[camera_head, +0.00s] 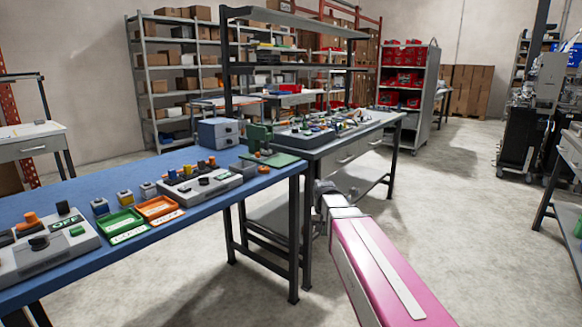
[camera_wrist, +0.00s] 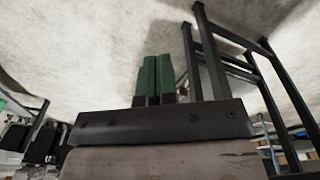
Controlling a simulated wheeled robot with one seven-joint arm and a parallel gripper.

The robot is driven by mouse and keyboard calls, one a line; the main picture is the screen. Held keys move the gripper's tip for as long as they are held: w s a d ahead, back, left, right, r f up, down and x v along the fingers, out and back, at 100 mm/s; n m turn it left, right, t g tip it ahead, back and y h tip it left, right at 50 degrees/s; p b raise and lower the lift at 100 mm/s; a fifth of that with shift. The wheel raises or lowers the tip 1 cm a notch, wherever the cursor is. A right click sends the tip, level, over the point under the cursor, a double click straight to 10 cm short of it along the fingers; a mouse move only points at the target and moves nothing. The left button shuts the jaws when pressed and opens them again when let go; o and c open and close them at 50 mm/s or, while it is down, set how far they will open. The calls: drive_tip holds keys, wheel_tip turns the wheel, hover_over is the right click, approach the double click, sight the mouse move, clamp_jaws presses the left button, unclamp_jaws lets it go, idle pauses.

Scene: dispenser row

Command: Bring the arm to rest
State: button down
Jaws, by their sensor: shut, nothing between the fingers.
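My gripper shows in the wrist view, its two green fingers (camera_wrist: 156,78) together with nothing between them. Behind the fingers the wrist view shows pale concrete floor and dark table legs (camera_wrist: 225,75). In the head view my pink arm reaches from the lower right toward the table corner. Its far end is beside the dark table legs, to the right of the blue table (camera_head: 185,216). The fingers cannot be made out in the head view.
The blue table holds grey control boxes (camera_head: 205,183), a green tray (camera_head: 122,224) and an orange tray (camera_head: 158,208). A grey workbench (camera_head: 345,140) stands behind it. Shelves with boxes (camera_head: 180,60) line the back. Open floor lies right of my arm.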

drive_tip(key=s+d+f, duration=0.3)
drive_tip(key=s+f, duration=0.3)
drive_tip(key=s, duration=0.1)
drive_tip(key=s+d+f+n, duration=0.1)
drive_tip(key=s+d+f, duration=0.2)
drive_tip(key=s+f, duration=0.4)
drive_tip(key=shift+s+d+g+y, duration=0.15)
drive_tip(key=shift+s+g+y, duration=0.2)
drive_tip(key=shift+s, duration=0.3)
drive_tip(key=shift+w, duration=0.1)
